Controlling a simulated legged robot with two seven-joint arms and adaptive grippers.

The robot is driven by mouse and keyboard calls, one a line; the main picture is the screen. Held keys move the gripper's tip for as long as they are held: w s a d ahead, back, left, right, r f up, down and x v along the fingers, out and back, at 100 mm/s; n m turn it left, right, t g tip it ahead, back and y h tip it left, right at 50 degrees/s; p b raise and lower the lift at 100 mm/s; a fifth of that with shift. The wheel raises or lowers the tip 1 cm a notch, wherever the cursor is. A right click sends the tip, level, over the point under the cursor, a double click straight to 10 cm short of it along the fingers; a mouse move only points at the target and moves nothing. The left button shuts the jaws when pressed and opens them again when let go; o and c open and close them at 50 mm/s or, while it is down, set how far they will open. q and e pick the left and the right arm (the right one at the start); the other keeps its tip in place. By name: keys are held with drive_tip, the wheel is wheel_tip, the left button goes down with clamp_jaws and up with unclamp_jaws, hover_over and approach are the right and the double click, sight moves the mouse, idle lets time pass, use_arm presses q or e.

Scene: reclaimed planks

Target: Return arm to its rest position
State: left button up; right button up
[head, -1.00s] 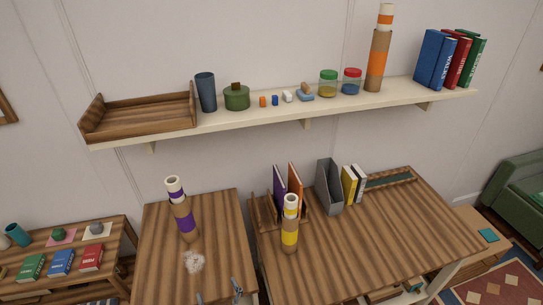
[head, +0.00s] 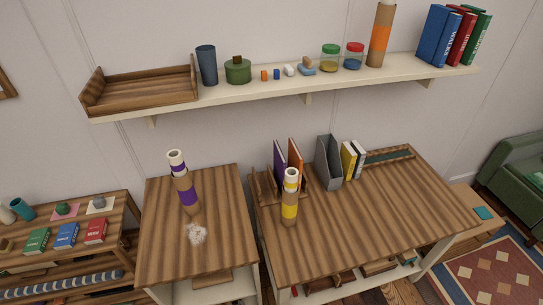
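Neither of my grippers shows in the head view, and no part of either arm is in sight. A purple-banded tube (head: 186,195) stands on the left wooden table (head: 230,215), with a whitish patch (head: 197,233) in front of it. A yellow-banded tube (head: 290,208) stands on the right wooden desk (head: 370,220). An orange-banded tube (head: 380,40) stands on the wall shelf (head: 240,98), its top cut off by the frame.
The shelf also holds a wooden tray (head: 140,106), jars and books (head: 452,38). A grey file holder (head: 328,165) stands at the desk's back. A low bookcase (head: 110,215) is at left, a green sofa (head: 515,175) at right. The desk's front is clear.

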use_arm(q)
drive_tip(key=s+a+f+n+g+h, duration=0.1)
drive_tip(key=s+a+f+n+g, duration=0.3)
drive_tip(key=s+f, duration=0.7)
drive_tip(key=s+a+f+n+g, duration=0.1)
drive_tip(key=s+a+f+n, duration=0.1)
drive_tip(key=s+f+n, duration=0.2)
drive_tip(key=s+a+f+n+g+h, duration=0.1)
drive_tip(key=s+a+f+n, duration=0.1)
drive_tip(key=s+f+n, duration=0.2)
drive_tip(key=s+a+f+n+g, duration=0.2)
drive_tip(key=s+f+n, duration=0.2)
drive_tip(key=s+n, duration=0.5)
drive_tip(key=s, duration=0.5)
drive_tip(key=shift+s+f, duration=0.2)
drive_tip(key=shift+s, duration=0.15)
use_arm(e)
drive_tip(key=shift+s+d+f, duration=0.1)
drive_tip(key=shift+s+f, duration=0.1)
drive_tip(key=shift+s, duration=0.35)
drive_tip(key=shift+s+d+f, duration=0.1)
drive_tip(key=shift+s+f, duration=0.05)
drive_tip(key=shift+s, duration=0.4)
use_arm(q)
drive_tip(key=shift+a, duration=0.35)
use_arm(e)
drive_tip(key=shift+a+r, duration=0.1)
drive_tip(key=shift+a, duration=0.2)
